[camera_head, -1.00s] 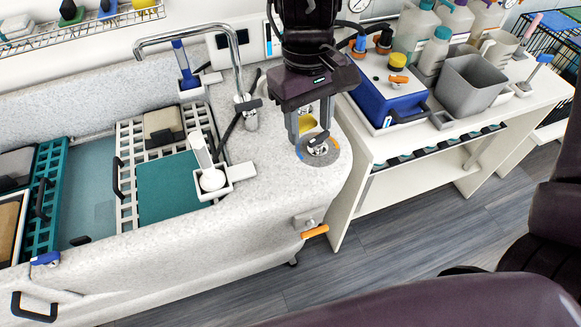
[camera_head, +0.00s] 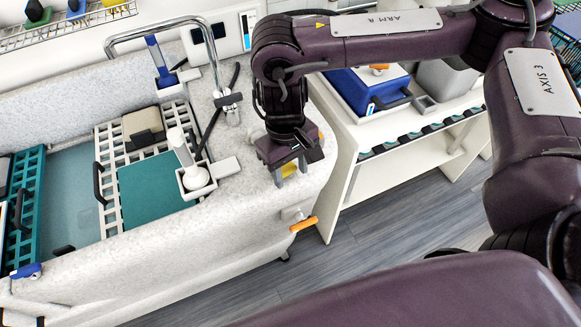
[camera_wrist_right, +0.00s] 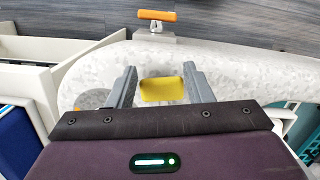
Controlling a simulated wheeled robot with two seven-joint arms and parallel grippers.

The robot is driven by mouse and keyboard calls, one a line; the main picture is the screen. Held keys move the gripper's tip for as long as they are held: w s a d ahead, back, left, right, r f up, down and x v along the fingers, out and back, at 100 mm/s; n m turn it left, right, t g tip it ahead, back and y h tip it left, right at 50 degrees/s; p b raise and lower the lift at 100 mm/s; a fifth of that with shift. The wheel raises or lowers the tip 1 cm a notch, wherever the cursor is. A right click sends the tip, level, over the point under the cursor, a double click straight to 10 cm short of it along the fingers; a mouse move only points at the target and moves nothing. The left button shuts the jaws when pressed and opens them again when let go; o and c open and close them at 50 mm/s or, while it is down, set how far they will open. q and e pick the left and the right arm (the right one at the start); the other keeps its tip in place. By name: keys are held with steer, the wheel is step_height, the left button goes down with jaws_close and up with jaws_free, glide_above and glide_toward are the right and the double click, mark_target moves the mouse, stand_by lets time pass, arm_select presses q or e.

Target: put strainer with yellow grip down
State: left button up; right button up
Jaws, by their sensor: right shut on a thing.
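The strainer shows only as its yellow grip (camera_wrist_right: 162,90), between the two grey fingers of my right gripper (camera_wrist_right: 161,86). The gripper is shut on this grip. In the head view, the right gripper (camera_head: 290,173) points down at the rounded right end of the speckled counter (camera_head: 240,140), with a bit of the yellow grip (camera_head: 290,168) showing. The strainer's body is hidden, and I cannot tell whether it touches the counter. A grey round plate (camera_wrist_right: 92,99) lies beside the left finger in the wrist view. My left gripper is not in view.
A chrome tap (camera_head: 215,60) arches over the basin's back. A white brush in a holder (camera_head: 196,178) stands left of the gripper. An orange-handled valve (camera_head: 303,223) sticks out from the counter front. A side table with a blue box (camera_head: 365,90) stands at the right.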

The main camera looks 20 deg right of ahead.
steer(key=o, duration=1.3)
steer(key=shift+f, duration=0.1)
steer(key=r, duration=0.8)
steer(key=w+r, duration=0.1)
steer(key=r, duration=0.3)
steer(key=shift+w+a+r, duration=0.1)
steer(key=shift+a+r, duration=0.05)
steer(key=shift+a, duration=0.05)
